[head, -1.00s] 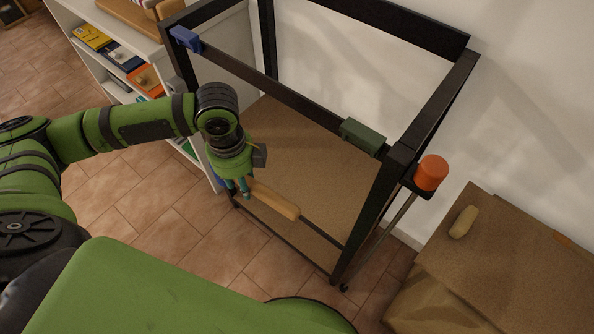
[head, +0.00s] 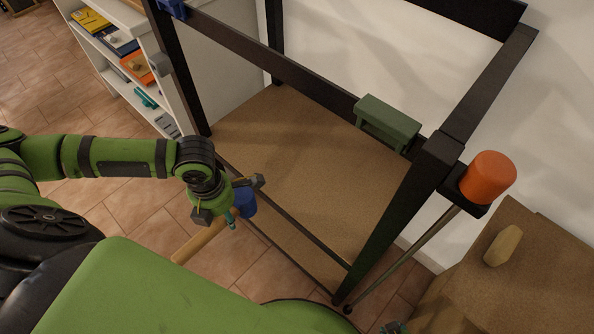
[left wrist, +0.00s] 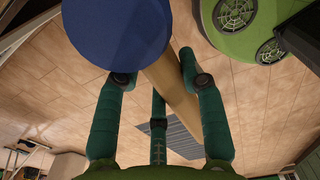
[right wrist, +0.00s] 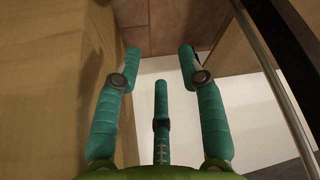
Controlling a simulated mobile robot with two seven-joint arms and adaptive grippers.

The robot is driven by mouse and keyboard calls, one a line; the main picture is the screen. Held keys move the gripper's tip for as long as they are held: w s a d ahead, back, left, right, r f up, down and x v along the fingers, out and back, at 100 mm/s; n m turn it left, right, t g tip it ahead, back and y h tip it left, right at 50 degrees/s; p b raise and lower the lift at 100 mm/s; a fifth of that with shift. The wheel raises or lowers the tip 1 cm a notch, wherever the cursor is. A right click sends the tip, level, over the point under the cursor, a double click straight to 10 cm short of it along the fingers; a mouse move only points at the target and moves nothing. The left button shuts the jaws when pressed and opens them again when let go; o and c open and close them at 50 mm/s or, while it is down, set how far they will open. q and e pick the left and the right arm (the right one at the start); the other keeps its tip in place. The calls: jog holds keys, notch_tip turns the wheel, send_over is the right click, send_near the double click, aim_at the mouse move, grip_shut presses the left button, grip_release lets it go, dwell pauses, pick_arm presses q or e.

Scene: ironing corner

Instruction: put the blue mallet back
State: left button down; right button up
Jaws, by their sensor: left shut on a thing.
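The blue mallet has a blue head (head: 244,203) and a pale wooden handle (head: 198,243). In the head view it is held in front of the black rack, handle pointing down to the left. My left gripper (head: 230,217) is shut on the handle close below the head. In the left wrist view the blue head (left wrist: 122,30) fills the top and the handle (left wrist: 174,92) passes between the fingers. My right gripper (right wrist: 158,56) is open and empty in the right wrist view. A blue bracket (head: 172,8) is on the rack's far left, partly cut off.
The black rack (head: 400,225) has a brown base board (head: 300,150). A green bracket (head: 388,122) sits on its rail. An orange mallet (head: 487,178) hangs head up at its right corner. A brown box (head: 465,285) stands at right. A white shelf (head: 110,55) stands at left.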

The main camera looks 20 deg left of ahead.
pick_arm(q)
jog(key=shift+w, duration=0.1)
